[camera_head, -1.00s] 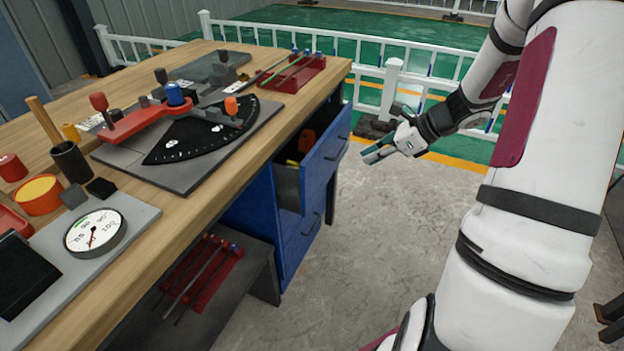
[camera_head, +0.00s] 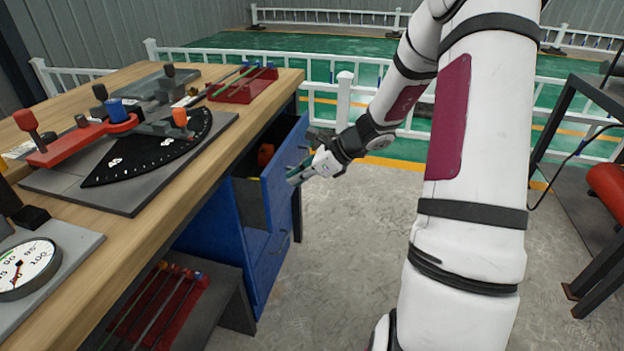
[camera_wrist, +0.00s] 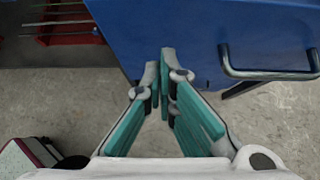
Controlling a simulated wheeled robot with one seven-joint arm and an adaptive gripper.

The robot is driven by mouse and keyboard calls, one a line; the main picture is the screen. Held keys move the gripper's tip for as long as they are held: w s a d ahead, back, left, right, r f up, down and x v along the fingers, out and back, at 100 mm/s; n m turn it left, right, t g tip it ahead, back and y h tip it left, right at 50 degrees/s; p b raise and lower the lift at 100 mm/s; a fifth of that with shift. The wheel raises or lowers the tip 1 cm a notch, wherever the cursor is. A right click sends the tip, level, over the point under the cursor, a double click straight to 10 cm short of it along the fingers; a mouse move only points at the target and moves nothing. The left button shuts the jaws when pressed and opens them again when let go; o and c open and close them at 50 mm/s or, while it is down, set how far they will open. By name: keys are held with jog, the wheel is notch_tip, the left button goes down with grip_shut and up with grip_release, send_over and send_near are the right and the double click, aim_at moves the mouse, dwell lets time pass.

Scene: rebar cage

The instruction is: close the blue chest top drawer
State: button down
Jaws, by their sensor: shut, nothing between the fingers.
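The blue chest (camera_head: 212,222) stands under the wooden workbench. Its top drawer (camera_head: 284,177) is pulled partly open, with an orange item and a yellow item inside. My gripper (camera_head: 293,180) is shut and empty, with its fingertips at the outer face of the top drawer; whether they touch it is not clear. In the wrist view my fingertips (camera_wrist: 160,55) meet in front of a blue face (camera_wrist: 190,30) with a dark handle (camera_wrist: 268,72) to their right. The lower drawer (camera_head: 270,262) looks shut.
The workbench (camera_head: 150,235) carries a red-armed gauge (camera_head: 85,140), a dial (camera_head: 25,268) and a red rod rack (camera_head: 244,88). Another rod rack (camera_head: 160,305) lies on a low shelf. A dark frame (camera_head: 575,130) stands at right. The floor between is clear.

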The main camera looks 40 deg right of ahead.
jog(key=shift+w+a, duration=0.5)
jog(key=shift+w, duration=0.2)
jog(key=w+a, duration=0.6)
jog(key=w, duration=0.1)
jog(key=shift+w, duration=0.35)
jog(key=shift+a+r, duration=0.1)
